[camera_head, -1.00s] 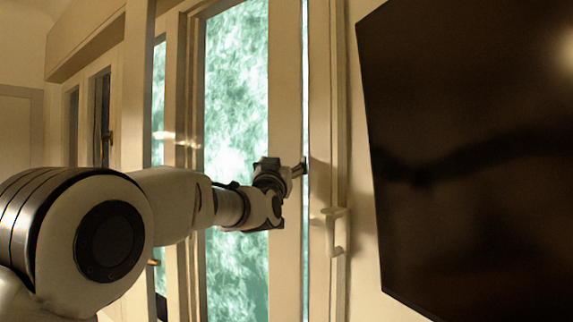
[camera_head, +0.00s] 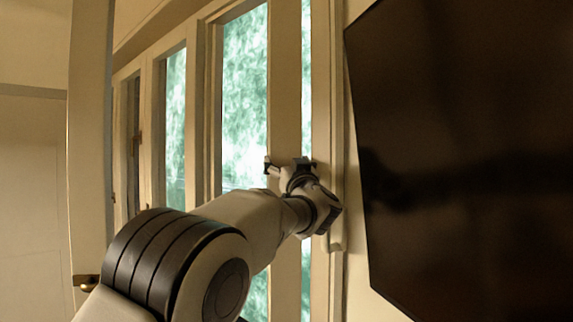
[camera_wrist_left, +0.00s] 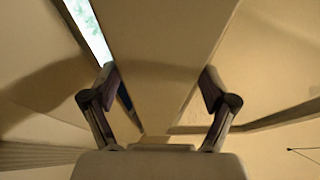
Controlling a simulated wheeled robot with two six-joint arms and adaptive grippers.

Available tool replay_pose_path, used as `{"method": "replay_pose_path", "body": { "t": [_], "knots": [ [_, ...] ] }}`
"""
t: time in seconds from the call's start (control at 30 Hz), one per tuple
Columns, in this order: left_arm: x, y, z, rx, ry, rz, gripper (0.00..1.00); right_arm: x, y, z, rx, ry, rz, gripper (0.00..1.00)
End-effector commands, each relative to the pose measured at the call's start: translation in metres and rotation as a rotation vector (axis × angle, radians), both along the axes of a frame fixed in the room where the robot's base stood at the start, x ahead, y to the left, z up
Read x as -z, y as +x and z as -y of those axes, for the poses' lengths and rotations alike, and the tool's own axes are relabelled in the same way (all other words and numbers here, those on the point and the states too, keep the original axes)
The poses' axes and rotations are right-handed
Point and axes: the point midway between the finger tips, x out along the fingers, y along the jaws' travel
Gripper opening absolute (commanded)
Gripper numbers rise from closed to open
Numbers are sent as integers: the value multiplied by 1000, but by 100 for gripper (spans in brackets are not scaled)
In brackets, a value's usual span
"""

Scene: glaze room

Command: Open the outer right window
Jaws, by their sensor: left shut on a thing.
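The outer right window (camera_head: 285,90) is the cream-framed sash in front of my left arm in the head view. A bright strip of greenery (camera_head: 306,90) shows between its right edge and the frame, so it stands ajar. My left gripper (camera_head: 287,165) is at this edge, about mid-height, with one finger on each side of the sash's upright. In the left wrist view, my left gripper (camera_wrist_left: 160,88) straddles the broad beige upright (camera_wrist_left: 160,50) and is shut on it. My right gripper is not in view.
A large dark screen (camera_head: 460,150) fills the right side, close to my arm. The white handle (camera_head: 336,242) on the right frame is partly hidden by my wrist. At the left, an upright panel edge (camera_head: 90,140) carries a small handle (camera_head: 85,282).

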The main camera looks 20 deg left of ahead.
Motion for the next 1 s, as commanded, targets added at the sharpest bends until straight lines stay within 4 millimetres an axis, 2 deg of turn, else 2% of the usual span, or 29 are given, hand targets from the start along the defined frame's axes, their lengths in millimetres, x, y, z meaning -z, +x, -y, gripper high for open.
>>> {"method": "replay_pose_path", "body": {
  "t": [0.37,0.4,0.77,0.87,1.0],
  "knots": [
    [-4,-1,1,-4,8,3,23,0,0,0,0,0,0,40],
    [-4,-1,1,-5,7,4,99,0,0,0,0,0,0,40],
    [-1,-1,1,-3,4,1,100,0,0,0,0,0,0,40],
    [1,-7,7,-3,6,1,100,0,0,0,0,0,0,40],
    [10,-26,21,-2,9,-1,100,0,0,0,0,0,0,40]
  ]
}}
